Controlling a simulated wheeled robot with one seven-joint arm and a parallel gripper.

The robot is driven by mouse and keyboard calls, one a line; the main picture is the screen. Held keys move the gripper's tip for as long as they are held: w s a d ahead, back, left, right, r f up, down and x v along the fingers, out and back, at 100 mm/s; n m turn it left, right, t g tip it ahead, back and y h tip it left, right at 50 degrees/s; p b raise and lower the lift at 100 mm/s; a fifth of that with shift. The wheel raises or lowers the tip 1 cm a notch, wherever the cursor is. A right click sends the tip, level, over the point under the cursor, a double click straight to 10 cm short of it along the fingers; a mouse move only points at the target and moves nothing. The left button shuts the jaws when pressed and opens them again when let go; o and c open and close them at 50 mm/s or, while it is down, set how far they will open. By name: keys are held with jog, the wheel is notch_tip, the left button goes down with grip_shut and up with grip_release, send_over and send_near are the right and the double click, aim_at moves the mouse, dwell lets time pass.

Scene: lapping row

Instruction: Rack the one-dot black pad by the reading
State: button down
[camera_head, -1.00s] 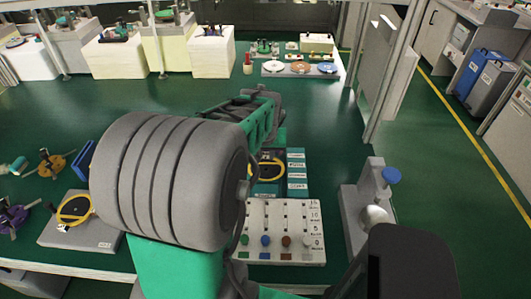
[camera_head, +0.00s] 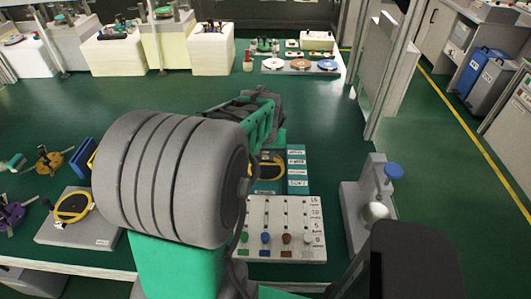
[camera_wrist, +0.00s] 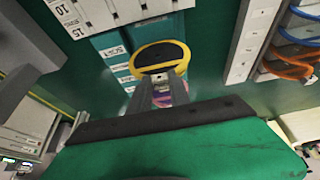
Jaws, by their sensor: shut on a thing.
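In the wrist view my gripper (camera_wrist: 161,88) is shut on a round black pad (camera_wrist: 158,57) with a yellow rim, held by its near edge. The dots on the pad are not readable. The pad is in front of a teal rack (camera_wrist: 112,42) with white label strips, one reading something like SOFT. I cannot tell whether pad and rack touch. In the head view the pad (camera_head: 270,168) shows partly past my arm, left of the rack's labels (camera_head: 297,166). Below it lies a white board (camera_head: 285,215) with a numbered scale and coloured knobs, the reading board perhaps.
A grey stand (camera_head: 362,205) with a blue knob is right of the board. Another yellow-rimmed black pad (camera_head: 74,207) lies on a grey plate at the left. Coloured handled tools (camera_head: 50,160) lie near it. Back tables hold more parts. Green floor is clear between.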

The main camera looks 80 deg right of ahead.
jog(key=shift+f+b, duration=1.2)
jog(key=shift+f, duration=0.4)
jog(key=c, duration=1.1)
grip_release()
jog(key=shift+c, duration=0.2)
send_near(266, 166)
jog(key=v, duration=0.2)
jog(key=shift+a+r, duration=0.15)
jog(key=shift+r, duration=0.2)
jog(key=shift+w, duration=0.1)
